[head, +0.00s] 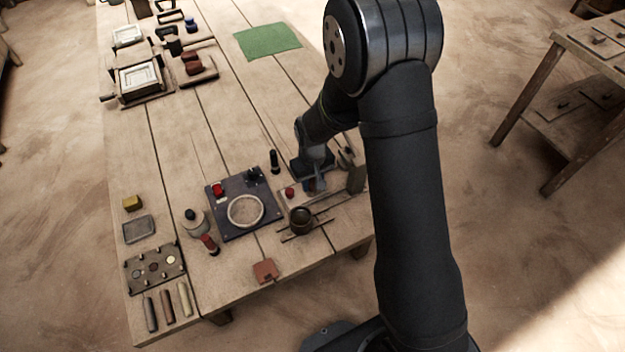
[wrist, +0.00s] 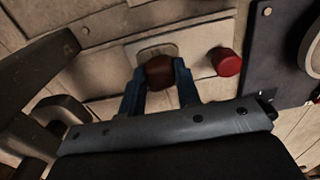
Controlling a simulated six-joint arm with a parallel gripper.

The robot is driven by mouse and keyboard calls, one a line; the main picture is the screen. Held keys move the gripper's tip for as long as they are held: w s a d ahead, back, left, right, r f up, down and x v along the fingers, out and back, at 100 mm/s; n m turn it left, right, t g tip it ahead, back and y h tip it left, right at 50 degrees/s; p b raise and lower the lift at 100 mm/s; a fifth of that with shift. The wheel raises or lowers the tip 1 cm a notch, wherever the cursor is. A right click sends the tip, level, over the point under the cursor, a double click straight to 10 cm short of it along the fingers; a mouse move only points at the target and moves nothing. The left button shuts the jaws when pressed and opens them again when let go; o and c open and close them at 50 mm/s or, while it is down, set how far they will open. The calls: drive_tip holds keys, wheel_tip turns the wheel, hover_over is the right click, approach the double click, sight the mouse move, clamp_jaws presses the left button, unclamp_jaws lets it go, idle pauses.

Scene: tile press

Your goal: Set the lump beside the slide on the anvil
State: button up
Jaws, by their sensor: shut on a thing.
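My gripper (wrist: 160,84) is shut on a reddish-brown lump (wrist: 160,70) in the wrist view. The lump is over a pale plate with a U-shaped mark (wrist: 155,49), which looks like the anvil. I cannot tell whether the lump touches it. A red round knob (wrist: 226,62) is to the right of the lump, apart from it; it also shows in the head view (head: 290,192). In the head view my gripper (head: 314,186) is low over the pale base (head: 328,202), and the lump is mostly hidden. I cannot clearly make out which part is the slide.
A dark board with a pale ring (head: 245,211) lies left of the base. A dark round pot (head: 301,219) stands on rails in front. A dark upright cylinder (head: 275,162) stands behind. A dark lever-like part (wrist: 40,72) is left of my gripper. The mid-table is clear.

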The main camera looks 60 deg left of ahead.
sight(313, 184)
drive_tip(key=o, duration=1)
drive_tip(key=shift+f, duration=0.1)
drive_tip(key=shift+c, duration=0.2)
wheel_tip(313, 184, up, 12)
wheel_tip(313, 184, down, 12)
drive_tip(key=shift+r, duration=1.25)
